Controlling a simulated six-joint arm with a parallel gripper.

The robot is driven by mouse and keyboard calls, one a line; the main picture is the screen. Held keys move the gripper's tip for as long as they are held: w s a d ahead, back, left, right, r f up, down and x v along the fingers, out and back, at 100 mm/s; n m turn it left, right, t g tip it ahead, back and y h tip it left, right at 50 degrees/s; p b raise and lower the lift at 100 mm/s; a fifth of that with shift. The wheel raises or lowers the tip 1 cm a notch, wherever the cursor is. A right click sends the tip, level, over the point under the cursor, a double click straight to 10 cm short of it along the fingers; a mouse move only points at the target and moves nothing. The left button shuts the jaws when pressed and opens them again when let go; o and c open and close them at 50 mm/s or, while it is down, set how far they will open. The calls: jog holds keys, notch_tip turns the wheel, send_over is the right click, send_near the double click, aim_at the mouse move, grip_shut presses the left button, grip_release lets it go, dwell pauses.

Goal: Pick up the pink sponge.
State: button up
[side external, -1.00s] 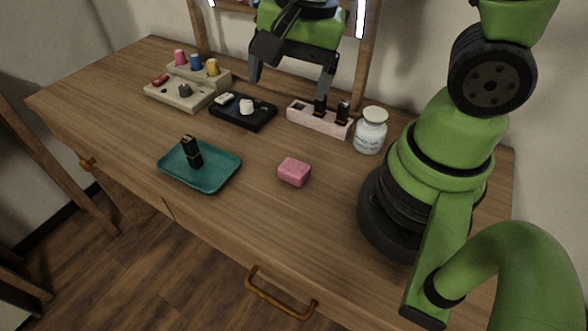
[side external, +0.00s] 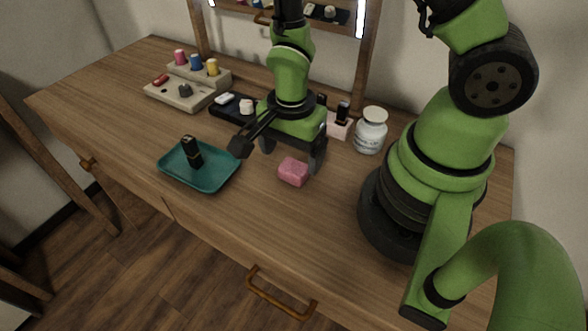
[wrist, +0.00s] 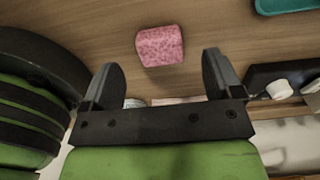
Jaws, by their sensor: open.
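The pink sponge (side external: 293,172) is a small rounded block lying on the wooden table. In the wrist view the sponge (wrist: 159,46) lies beyond the fingertips, roughly in line with the gap between them. My gripper (side external: 278,158) is open and empty, with its fingers pointing down close to the sponge. In the side view the right finger is just behind the sponge's right end, and the left finger is well to the left. I cannot tell whether the right finger touches it. In the wrist view my gripper (wrist: 165,72) shows both fingers apart from the sponge.
A teal tray (side external: 217,178) holding an upright black item (side external: 191,151) stands left of the sponge. Behind are a black tray (side external: 226,112), a pink holder (side external: 339,130), a white jar (side external: 370,131) and a beige rack (side external: 181,97) with colored pegs. The table front is clear.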

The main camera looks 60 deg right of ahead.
aim_at(293, 168)
jog(key=shift+d+f, duration=0.1)
jog(key=shift+f, duration=2.2)
jog(key=shift+c, duration=0.2)
jog(key=c, duration=1)
